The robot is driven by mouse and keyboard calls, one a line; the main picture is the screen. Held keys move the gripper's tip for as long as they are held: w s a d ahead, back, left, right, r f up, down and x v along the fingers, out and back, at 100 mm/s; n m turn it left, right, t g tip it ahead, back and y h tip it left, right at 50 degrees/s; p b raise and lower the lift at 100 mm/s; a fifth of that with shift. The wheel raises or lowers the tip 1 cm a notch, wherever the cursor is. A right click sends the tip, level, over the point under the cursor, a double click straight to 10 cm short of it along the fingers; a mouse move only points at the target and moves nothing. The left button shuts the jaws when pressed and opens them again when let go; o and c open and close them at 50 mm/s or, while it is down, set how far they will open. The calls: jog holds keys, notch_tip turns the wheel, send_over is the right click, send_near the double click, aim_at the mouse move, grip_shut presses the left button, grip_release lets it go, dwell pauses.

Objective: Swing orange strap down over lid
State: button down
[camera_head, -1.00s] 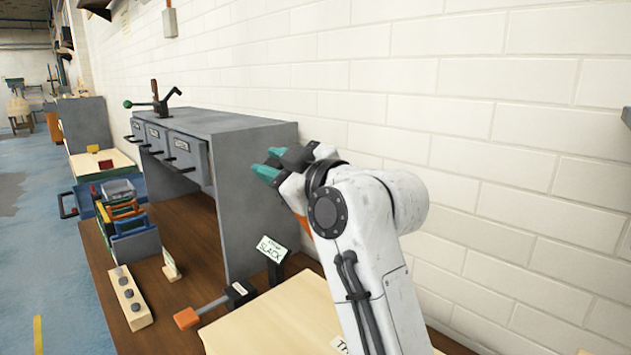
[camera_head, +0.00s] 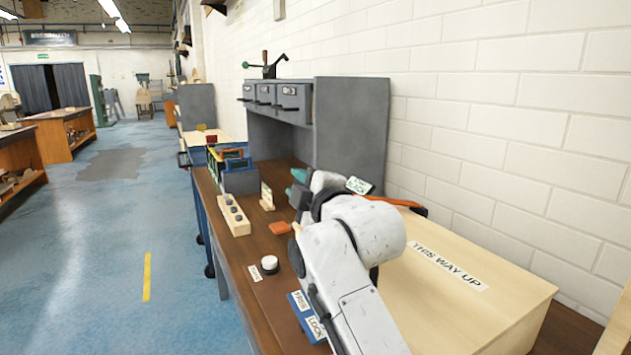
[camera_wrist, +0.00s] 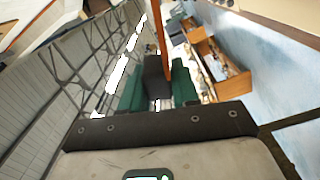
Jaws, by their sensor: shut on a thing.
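The orange strap (camera_head: 396,202) shows partly behind my arm, running just above the far side of the pale wooden lid (camera_head: 490,312) marked "THIS WAY UP". In the wrist view, the orange strap (camera_wrist: 161,42) runs away from a dark block between my green fingertips. My gripper (camera_head: 299,184) is shut on that dark block at the strap, in front of the grey cabinet and beyond the lid's left end. It also shows in the wrist view (camera_wrist: 157,88). My arm hides part of the strap and the lid's near left part.
A grey cabinet (camera_head: 350,125) with drawers stands behind my gripper. A peg block (camera_head: 233,215), an orange-ended handle (camera_head: 280,228), a white button (camera_head: 269,264) and blue "FREE" and "LOCK" plates (camera_head: 308,318) line the bench. The floor at left is open.

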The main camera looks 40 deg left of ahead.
jog(key=shift+s+f, duration=0.1)
jog(key=shift+f, duration=0.4)
jog(key=shift+n, duration=0.3)
jog(key=c, duration=0.9)
grip_release()
